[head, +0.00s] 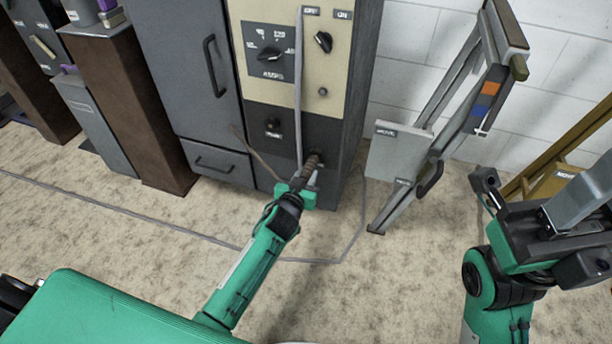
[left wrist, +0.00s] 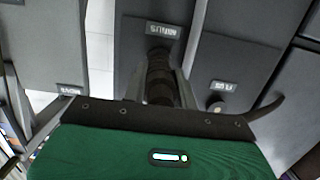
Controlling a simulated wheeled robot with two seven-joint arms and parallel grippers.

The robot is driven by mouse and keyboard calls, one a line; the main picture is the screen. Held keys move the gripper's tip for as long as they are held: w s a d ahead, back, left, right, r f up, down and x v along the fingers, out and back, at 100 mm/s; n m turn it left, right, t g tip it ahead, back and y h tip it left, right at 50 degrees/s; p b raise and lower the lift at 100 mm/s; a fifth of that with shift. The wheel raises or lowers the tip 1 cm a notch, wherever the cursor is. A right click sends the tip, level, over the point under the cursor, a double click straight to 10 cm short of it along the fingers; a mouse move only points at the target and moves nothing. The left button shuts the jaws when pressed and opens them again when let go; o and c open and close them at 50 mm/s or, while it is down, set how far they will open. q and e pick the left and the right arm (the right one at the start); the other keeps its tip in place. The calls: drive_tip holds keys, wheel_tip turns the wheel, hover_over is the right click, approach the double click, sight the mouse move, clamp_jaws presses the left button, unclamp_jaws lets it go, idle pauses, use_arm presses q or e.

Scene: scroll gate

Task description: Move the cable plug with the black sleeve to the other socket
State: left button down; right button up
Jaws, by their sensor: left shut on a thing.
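The cable plug with a dark ribbed sleeve (head: 312,163) is at the lower front of the grey and cream cabinet (head: 352,110). My left gripper (head: 303,186) is shut on it. In the left wrist view the plug (left wrist: 158,75) stands between the fingers, with its far end at a socket under a label that seems to read MINUS (left wrist: 163,30). I cannot tell whether it is fully seated. Another socket or stud (left wrist: 216,107) shows to the right, below a second label (left wrist: 222,87). My right gripper (head: 492,188) is at the right, away from the cabinet; its jaws are unclear.
A grey cable (head: 298,90) hangs down the cabinet front, near knobs (head: 323,41). A thin cable (head: 300,261) lies along the floor. A grey folding frame (head: 430,150) stands right of the cabinet, by a yellow ladder-like thing (head: 552,178). The carpet in front is mostly clear.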

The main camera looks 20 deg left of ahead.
use_arm(q)
drive_tip(key=shift+w, duration=0.25)
drive_tip(key=shift+p, duration=0.35)
drive_tip(key=shift+w, duration=0.2)
idle(0.8)
drive_tip(key=shift+s+p, duration=0.15)
drive_tip(key=shift+p, duration=0.7)
idle(0.6)
drive_tip(key=shift+w, duration=0.25)
idle(0.5)
drive_tip(key=c, duration=0.9)
unclamp_jaws()
drive_tip(key=shift+c, duration=0.2)
drive_tip(key=shift+o, duration=0.4)
